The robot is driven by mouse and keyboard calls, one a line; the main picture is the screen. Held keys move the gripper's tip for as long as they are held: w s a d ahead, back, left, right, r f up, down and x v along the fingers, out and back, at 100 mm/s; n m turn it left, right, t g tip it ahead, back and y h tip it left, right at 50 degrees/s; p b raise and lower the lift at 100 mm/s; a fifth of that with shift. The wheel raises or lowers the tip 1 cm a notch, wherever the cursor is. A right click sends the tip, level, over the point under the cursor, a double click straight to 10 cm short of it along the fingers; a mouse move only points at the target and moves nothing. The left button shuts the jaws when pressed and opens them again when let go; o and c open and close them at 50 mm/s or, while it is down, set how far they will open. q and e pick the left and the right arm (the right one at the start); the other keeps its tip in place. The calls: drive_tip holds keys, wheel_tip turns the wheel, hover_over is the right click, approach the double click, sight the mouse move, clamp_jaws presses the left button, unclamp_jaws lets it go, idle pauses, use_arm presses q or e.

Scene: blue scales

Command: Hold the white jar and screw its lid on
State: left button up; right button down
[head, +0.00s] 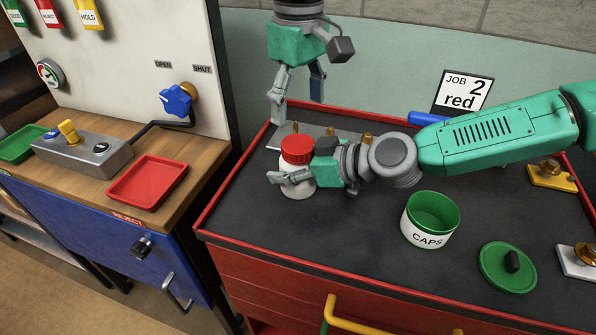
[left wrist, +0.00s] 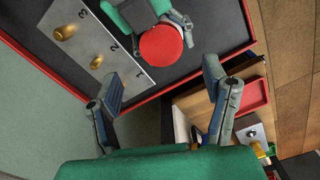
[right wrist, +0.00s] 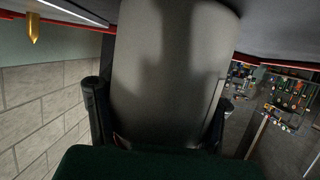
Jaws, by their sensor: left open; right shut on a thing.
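The white jar (head: 297,189) stands upright on the dark bench top, near its left edge. A red lid (head: 297,146) sits on its top; I cannot tell how tightly. The lid also shows as a red disc in the left wrist view (left wrist: 161,43). My right gripper (head: 291,170) is shut around the jar's side, below the lid. In the right wrist view the jar's pale wall (right wrist: 165,75) fills the space between the fingers. My left gripper (head: 297,101) is open and empty, pointing down above and behind the lid. Its spread fingers show in the left wrist view (left wrist: 160,85).
A numbered plate (left wrist: 92,43) with brass pegs lies behind the jar. A green-lined CAPS cup (head: 431,219) and a green lid (head: 507,268) are to the right. A "JOB 2 red" card (head: 463,92) stands at the back. A red tray (head: 147,182) is on the left counter.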

sight(299, 143)
use_arm(q)
drive_tip(key=shift+f, duration=4.05)
drive_tip(key=c, duration=1.2)
drive_tip(key=m, duration=0.3)
drive_tip(key=o, duration=1.3)
drive_tip(key=shift+c, duration=0.2)
